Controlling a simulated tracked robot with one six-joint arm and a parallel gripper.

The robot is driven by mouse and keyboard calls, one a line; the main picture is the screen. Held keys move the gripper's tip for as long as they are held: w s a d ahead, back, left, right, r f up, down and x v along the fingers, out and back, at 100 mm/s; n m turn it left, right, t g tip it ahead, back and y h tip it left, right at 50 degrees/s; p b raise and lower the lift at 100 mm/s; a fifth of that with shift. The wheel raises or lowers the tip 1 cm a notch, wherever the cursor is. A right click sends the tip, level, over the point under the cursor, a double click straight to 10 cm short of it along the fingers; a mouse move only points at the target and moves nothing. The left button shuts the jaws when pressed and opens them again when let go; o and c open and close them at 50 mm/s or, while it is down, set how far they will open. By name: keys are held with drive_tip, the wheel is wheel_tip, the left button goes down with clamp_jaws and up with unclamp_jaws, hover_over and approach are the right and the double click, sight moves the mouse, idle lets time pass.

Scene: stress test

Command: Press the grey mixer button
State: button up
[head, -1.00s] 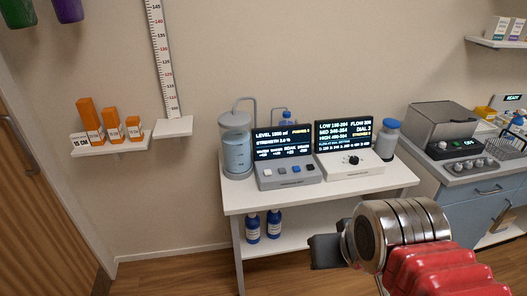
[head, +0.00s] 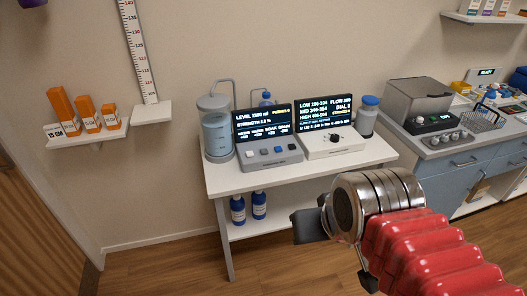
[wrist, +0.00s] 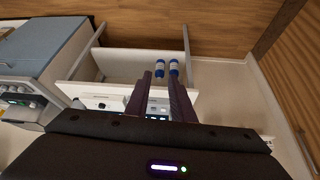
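The grey mixer (head: 285,164) stands on a white table, with a dark screen and a row of small buttons on its sloped front. The buttons include pale grey ones (head: 249,154), a blue one (head: 280,149) and a dark one at the right end; their labels are too small to read surely. My gripper (head: 308,228) is in front of the table, lower in the picture and well apart from the mixer. In the wrist view its two dark fingers (wrist: 160,85) are apart with nothing seen between them, and they partly hide the devices.
Blue bottles (head: 238,209) stand on the lower shelf. A blue-grey cabinet (head: 455,166) is at right.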

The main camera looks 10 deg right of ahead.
clamp_jaws()
idle(1.4)
